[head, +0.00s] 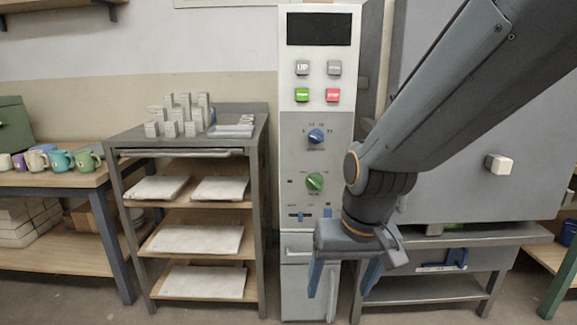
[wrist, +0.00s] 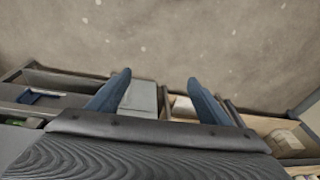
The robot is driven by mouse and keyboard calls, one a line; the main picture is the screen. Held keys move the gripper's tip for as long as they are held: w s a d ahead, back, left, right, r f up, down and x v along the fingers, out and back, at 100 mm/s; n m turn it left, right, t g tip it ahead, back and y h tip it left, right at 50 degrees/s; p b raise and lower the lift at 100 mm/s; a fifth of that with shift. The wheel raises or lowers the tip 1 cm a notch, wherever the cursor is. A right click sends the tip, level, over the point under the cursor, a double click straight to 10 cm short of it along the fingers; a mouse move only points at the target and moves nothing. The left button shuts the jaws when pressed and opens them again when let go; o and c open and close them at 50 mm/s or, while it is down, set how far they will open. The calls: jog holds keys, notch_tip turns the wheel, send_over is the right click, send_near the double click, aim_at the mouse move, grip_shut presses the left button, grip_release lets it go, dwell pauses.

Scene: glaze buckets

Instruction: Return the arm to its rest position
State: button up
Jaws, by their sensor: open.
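My gripper (head: 343,277) hangs in front of the control panel column (head: 300,160), its blue fingers pointing down. The fingers are apart and nothing is between them. In the wrist view my gripper (wrist: 156,92) also shows open and empty, with the floor beyond its fingertips. My arm comes in from the upper right of the head view and bends down at the wrist. It hides part of the grey cabinet behind it.
A metal rack (head: 262,200) with white slabs and small blocks stands left of the panel. A wooden table (head: 95,180) with several mugs is at far left. A large grey cabinet (head: 450,190) with a white knob (head: 499,164) stands right. The concrete floor (wrist: 160,35) shows bare.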

jog(key=s+d+r+n+g, duration=0.1)
jog(key=s+d+g, duration=0.1)
jog(key=s, duration=0.7)
jog(key=d+r+m+h+p, duration=0.1)
jog(key=d+r+p, duration=0.6)
jog(key=p, duration=0.7)
jog(key=shift+w+d+m, duration=0.3)
jog(key=shift+d+m, duration=0.05)
jog(key=shift+m, duration=0.15)
